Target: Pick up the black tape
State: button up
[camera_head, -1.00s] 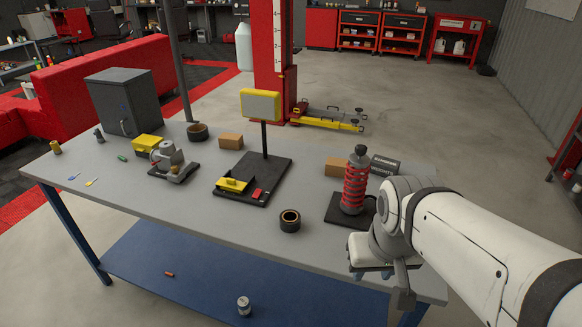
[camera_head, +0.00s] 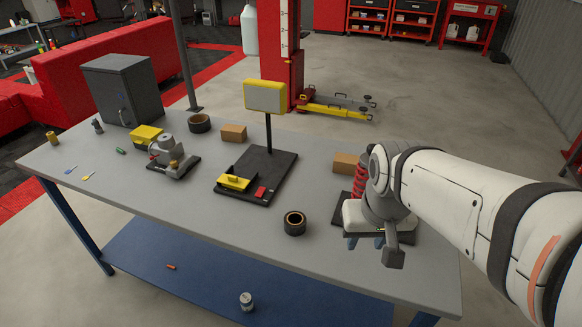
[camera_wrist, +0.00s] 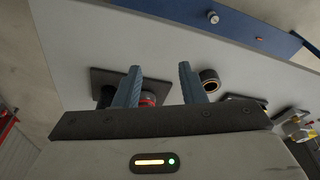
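A black tape roll (camera_head: 295,230) with a tan core lies flat near the front edge of the grey table. In the wrist view the black tape roll (camera_wrist: 209,85) is just beside the right-hand finger, apart from it. A second dark roll (camera_head: 199,128) lies at the back of the table. My gripper (camera_head: 366,242) is to the right of the front tape, above the table's right part. The wrist view shows my gripper (camera_wrist: 160,68) with its two blue fingers apart and nothing between the tips.
A red coil-spring shock absorber (camera_head: 359,185) on a black base stands behind my gripper, partly hidden. A yellow-headed stand (camera_head: 265,97) rises from a black plate left of the tape. Cardboard boxes (camera_head: 234,133) sit farther back. Table surface around the front tape is clear.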

jog(key=w+a+f+m+g, duration=0.1)
jog(key=w+a, duration=0.1)
jog(key=w, duration=0.4)
jog(key=w+a+f+m, duration=0.1)
jog(key=w+a+f, duration=0.15)
jog(key=w, duration=0.35)
jog(key=g+p, duration=0.1)
send_over(304, 220)
jog(key=shift+m, duration=0.3)
notch_tip(304, 220, down, 5)
jog(key=shift+d+f, duration=0.1)
notch_tip(304, 220, down, 8)
jog(key=shift+w+r+p, duration=0.1)
jog(key=shift+p, duration=0.35)
grip_shut()
